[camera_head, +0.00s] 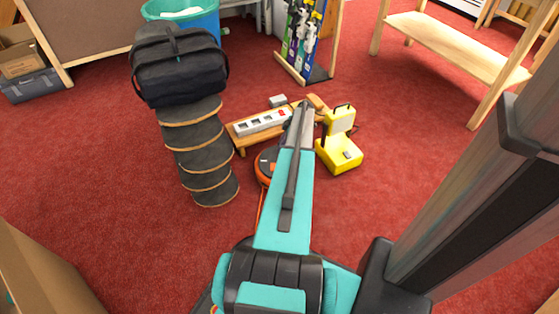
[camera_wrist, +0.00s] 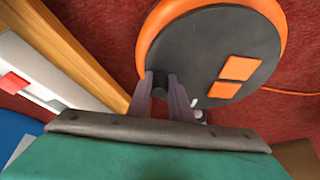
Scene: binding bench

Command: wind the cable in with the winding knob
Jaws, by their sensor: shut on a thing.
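The cable reel (camera_head: 265,168) has a dark drum face and an orange rim. It sits in front of a low wooden bench and is partly hidden behind my arm. In the wrist view the reel (camera_wrist: 205,50) fills the upper middle, with two orange patches on its dark face. An orange cable (camera_wrist: 290,92) runs off to the right; the cable (camera_head: 261,207) also shows on the carpet. My gripper (camera_wrist: 160,78) has its fingertips at the lower left of the reel's face, shut with a narrow gap. The winding knob is not clearly visible; the fingers hide what they hold.
A low wooden bench (camera_head: 237,131) carries a white power strip (camera_head: 263,122). A yellow device (camera_head: 340,150) stands right of my arm. Red carpet between is open.

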